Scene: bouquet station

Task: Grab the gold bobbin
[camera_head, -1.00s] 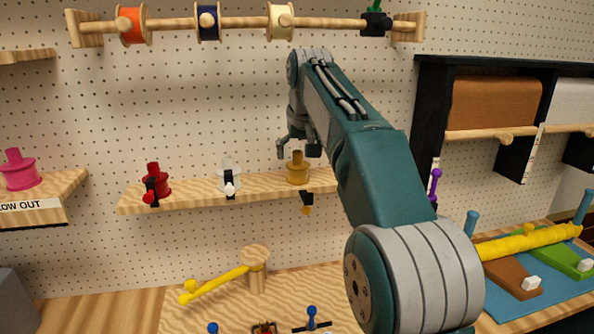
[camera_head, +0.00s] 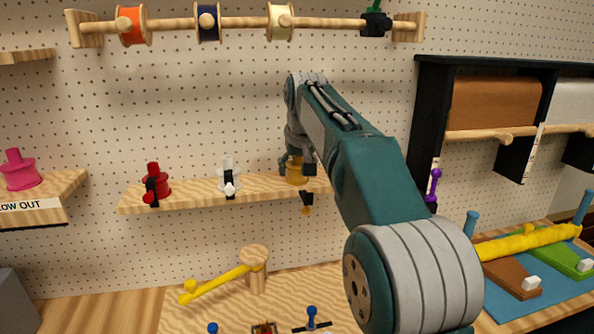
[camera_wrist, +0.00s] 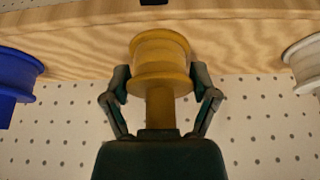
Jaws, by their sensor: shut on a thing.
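The gold bobbin (camera_head: 296,172) stands on the wooden shelf (camera_head: 200,193), to the right of the white and red bobbins. In the wrist view the gold bobbin (camera_wrist: 161,65) is in the middle, its post pointing toward my palm. My gripper (camera_head: 297,168) is at the bobbin from above and partly covers it in the head view. In the wrist view my gripper (camera_wrist: 161,84) has a finger on each side of the bobbin, shut on it. The bobbin still appears to be at the shelf; I cannot tell whether it touches.
The white bobbin (camera_head: 228,176) and red bobbin (camera_head: 157,180) share the shelf. A blue bobbin (camera_wrist: 17,78) shows at the left of the wrist view. A rail with spools (camera_head: 240,22) hangs above. The pegboard (camera_head: 220,110) is close behind.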

